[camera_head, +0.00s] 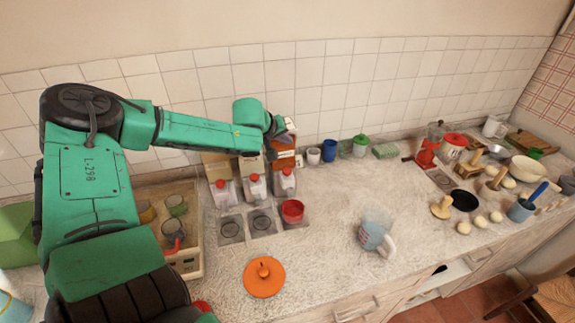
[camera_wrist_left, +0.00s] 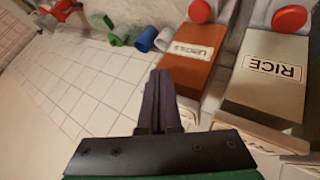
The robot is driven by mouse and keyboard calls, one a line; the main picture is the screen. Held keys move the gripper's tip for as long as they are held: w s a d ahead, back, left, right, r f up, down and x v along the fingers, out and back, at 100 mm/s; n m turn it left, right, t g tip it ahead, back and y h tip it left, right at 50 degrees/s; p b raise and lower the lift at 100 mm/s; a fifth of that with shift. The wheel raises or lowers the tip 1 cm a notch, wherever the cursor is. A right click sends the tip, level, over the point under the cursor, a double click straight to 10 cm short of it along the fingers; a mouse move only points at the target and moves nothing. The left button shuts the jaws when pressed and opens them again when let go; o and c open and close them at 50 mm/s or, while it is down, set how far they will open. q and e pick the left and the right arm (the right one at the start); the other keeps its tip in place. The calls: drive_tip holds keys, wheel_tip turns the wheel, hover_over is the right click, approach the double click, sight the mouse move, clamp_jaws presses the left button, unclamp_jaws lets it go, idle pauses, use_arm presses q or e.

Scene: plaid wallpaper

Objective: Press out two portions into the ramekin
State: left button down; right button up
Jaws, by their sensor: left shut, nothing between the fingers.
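Three dispensers with red knobs stand in a row against the tiled wall. The right one has an orange body (camera_head: 284,161) and reads as lentils in the left wrist view (camera_wrist_left: 187,58). The middle one (camera_head: 256,187) appears to be the pale one labelled RICE (camera_wrist_left: 266,75). The red ramekin (camera_head: 292,212) sits on the right-hand pad, in front of the orange dispenser. My left gripper (camera_head: 284,129) is near the top of the orange dispenser; its purple fingers (camera_wrist_left: 159,85) are shut and empty. Contact cannot be told. My right gripper is not seen.
An orange lid (camera_head: 264,277) and a pale blue pitcher (camera_head: 372,236) stand on the counter. A tray with cups (camera_head: 190,262) is at left. Blue and green cups (camera_head: 329,151) stand right of the dispensers. Mid-counter is mostly clear; the right end is crowded.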

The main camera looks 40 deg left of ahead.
use_arm(q)
drive_tip(key=s+d, duration=0.1)
drive_tip(key=s, duration=0.1)
drive_tip(key=b, duration=0.4)
hover_over(286, 172)
wheel_tip(286, 172, down, 4)
drive_tip(key=shift+a+f, duration=0.1)
drive_tip(key=shift+a, duration=0.05)
drive_tip(key=f+b, duration=0.3)
drive_tip(key=f, duration=0.1)
drive_tip(key=shift+s+d+b, duration=0.1)
drive_tip(key=shift+d+b, duration=0.1)
drive_tip(key=shift+b, duration=0.2)
drive_tip(key=shift+f, duration=0.1)
drive_tip(key=shift+a, duration=0.1)
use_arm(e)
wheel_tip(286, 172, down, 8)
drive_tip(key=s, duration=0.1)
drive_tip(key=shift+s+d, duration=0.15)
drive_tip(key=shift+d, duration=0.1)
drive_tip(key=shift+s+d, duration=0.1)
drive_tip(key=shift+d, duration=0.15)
use_arm(q)
drive_tip(key=shift+f+b, duration=0.35)
drive_tip(key=shift+b, duration=0.15)
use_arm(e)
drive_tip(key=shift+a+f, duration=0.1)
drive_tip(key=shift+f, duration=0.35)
